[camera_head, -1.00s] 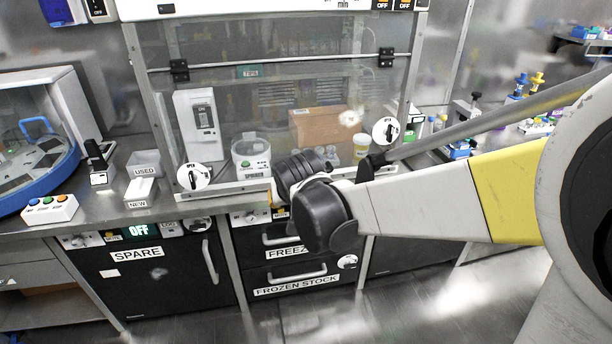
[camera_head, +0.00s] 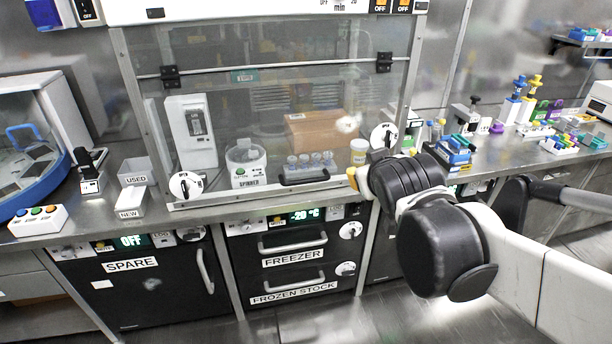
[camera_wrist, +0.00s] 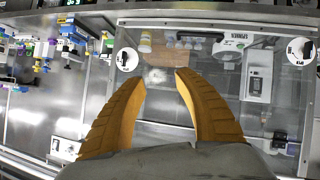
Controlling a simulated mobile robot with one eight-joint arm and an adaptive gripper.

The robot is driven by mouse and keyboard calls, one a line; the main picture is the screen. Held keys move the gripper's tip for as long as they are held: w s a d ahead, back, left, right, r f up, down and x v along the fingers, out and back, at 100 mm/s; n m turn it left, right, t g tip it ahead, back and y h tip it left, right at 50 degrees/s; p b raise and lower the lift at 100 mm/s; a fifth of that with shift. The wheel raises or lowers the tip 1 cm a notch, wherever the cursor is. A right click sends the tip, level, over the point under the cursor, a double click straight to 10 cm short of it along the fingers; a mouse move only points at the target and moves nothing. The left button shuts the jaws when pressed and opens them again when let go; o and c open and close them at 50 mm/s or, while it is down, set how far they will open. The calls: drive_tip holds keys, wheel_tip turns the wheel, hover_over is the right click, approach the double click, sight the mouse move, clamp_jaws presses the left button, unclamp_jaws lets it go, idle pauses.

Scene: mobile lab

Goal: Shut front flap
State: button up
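The front flap (camera_head: 270,110) is the clear panel of the cabinet. It hangs from two black hinges on a bar, its lower edge near the bench; I cannot tell whether it is fully shut. A round white knob (camera_head: 186,186) with a black handle is at its lower left and another (camera_head: 384,135) at its lower right. Both knobs also show in the wrist view (camera_wrist: 127,60). My gripper (camera_head: 358,183) is near the lower right corner, in front of the cabinet. In the wrist view its yellow fingers (camera_wrist: 158,76) are apart with nothing between them.
Behind the panel are a spinner (camera_head: 247,168), a tube rack (camera_head: 310,166), a cardboard box (camera_head: 318,130) and a white device (camera_head: 191,132). The USED bin (camera_head: 137,172) stands left of the cabinet. Coloured racks (camera_head: 455,150) crowd the bench at right. Freezer drawers (camera_head: 292,262) are below.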

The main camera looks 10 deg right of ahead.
drive_tip(key=w+d+r+n+t+y, duration=0.1)
drive_tip(key=w+d+r+n+t, duration=0.15)
drive_tip(key=w, duration=0.45)
drive_tip(key=w+d+r+n+t+y, duration=0.1)
drive_tip(key=w+d+r+n+t, duration=0.2)
drive_tip(key=w, duration=0.4)
drive_tip(key=w+d+r+n+t+y, duration=0.1)
drive_tip(key=w+r+n+t, duration=0.2)
drive_tip(key=w, duration=0.4)
drive_tip(key=n+g+y, duration=0.7)
drive_tip(key=n+y, duration=0.6)
drive_tip(key=n, duration=0.5)
approach(307, 181)
drive_tip(key=b+x, duration=0.1)
drive_tip(key=x, duration=0.6)
drive_tip(key=b+x, duration=0.1)
drive_tip(key=x, duration=0.2)
drive_tip(key=shift+w+f+b, duration=0.3)
drive_tip(key=shift+b, duration=0.05)
drive_tip(key=shift+c, duration=0.5)
clamp_jaws()
